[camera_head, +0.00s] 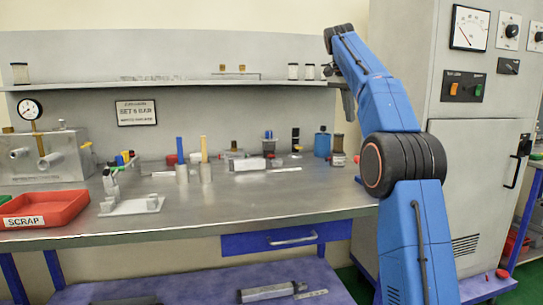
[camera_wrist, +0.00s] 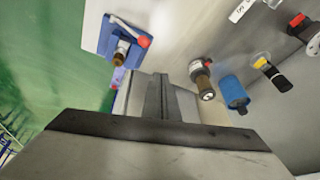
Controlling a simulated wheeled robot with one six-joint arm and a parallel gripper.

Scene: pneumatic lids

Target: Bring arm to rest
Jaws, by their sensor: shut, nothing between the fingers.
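My blue arm rises on the right of the head view and bends at a large black joint, with its upper links leaning up and left over the bench's right end. My gripper (camera_wrist: 157,80) shows in the wrist view with its grey fingers together and nothing between them.
The metal bench (camera_head: 270,199) carries a red scrap tray (camera_head: 62,207), a white fixture (camera_head: 131,206) and several small parts. A shelf (camera_head: 170,86) runs behind; a grey cabinet (camera_head: 475,175) stands right.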

